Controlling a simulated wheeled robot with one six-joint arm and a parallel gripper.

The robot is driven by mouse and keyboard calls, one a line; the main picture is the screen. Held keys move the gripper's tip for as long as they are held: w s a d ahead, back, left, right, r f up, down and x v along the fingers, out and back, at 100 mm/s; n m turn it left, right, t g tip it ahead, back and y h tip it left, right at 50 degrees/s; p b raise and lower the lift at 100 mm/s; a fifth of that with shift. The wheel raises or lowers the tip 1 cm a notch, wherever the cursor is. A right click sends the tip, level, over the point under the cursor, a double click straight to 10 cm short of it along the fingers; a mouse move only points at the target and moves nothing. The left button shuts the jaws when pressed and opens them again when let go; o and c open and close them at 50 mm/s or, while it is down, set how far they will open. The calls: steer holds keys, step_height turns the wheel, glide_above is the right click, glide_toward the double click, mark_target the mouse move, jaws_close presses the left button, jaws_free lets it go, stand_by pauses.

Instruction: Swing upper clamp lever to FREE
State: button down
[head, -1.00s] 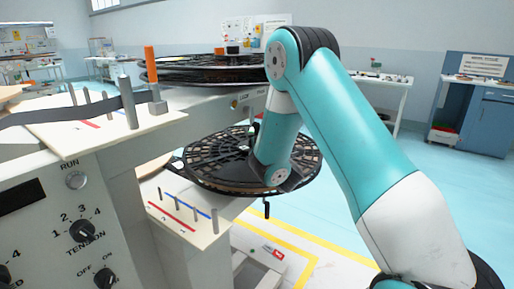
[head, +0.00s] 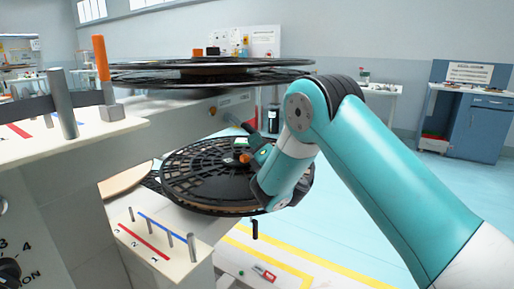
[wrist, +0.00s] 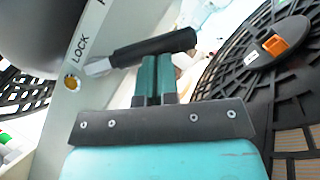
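The upper clamp lever shows in the wrist view as a black handle (wrist: 155,47) on a silver shank, leading from a brass-coloured spot by the printed word LOCK. The handle points right, away from the panel. A second label is cut off at the top edge, so FREE is not readable. My gripper (wrist: 156,60) has its two teal fingers together, with only a thin dark line between. The tips are right at the handle's lower side; contact is unclear. In the head view my gripper (head: 257,143) is beside the lever (head: 248,128), above the lower reel.
The lower black reel (head: 200,185) with an orange hub latch (head: 245,158) lies just under my gripper. The upper reel (head: 160,76) overhangs above the lever. A peg plate (head: 150,250) stands at the lower left. The floor to the right is open.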

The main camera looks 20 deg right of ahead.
steer(key=w+d+r+p, duration=0.1)
steer(key=r+p, duration=0.1)
steer(key=shift+w+d+p, duration=0.15)
steer(key=shift+d+p, duration=0.05)
steer(key=shift+p, duration=0.2)
steer(key=shift+d+r, duration=0.15)
steer(key=shift+d, duration=0.1)
stand_by(0.3)
steer(key=s+d+f+b, duration=0.2)
steer(key=s+f+b, duration=0.7)
steer(key=b, duration=0.6)
steer(key=shift+d+f+b, duration=0.25)
steer(key=shift+d+b, duration=0.05)
steer(key=shift+b, duration=0.1)
steer(key=shift+s, duration=0.1)
